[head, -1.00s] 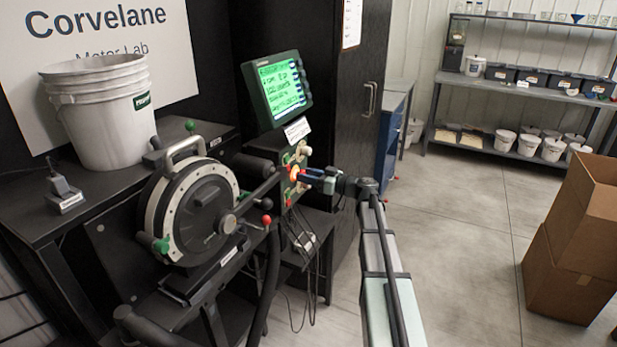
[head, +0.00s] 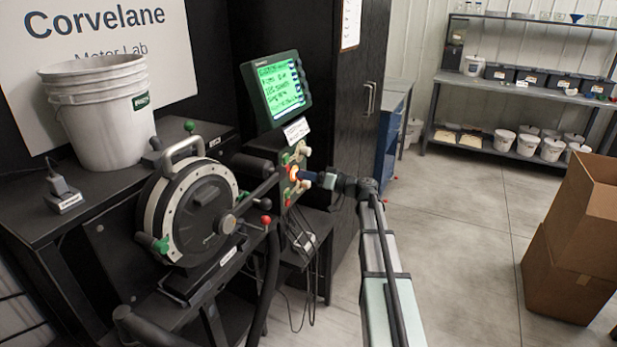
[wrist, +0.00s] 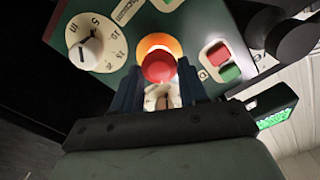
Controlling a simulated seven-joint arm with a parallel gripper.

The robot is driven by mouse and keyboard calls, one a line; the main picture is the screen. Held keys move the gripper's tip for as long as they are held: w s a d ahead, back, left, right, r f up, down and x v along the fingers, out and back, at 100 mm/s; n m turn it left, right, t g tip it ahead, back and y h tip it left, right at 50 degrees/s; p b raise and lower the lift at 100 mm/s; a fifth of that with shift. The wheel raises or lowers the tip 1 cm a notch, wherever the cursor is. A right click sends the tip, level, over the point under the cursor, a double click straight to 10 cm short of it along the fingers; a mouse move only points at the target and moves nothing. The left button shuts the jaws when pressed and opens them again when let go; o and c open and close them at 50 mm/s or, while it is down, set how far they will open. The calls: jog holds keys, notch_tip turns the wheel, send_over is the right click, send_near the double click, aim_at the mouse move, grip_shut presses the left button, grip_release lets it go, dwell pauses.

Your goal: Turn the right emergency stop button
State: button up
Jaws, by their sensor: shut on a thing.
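A red emergency stop button (wrist: 158,66) with a glowing orange-yellow ring sits on the green control panel (wrist: 118,38) in the wrist view. My gripper (wrist: 160,78) has one dark blue finger on each side of the red cap and is shut on it. In the head view the glowing ring (head: 294,173) shows on the panel, and my gripper (head: 303,174) reaches it from the right, hiding most of the cap. No second emergency stop button is visible.
On the panel, a cream dial (wrist: 90,48) and a red-and-green switch (wrist: 222,60) flank the button; another dial (wrist: 160,97) shows between my fingers. A green-lit screen (head: 279,90) stands above the panel. A round seed meter (head: 190,215) is to its left. Cables hang below.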

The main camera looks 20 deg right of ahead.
jog(key=o, duration=1)
jog(key=v, duration=1.3)
jog(key=shift+s+d, duration=0.25)
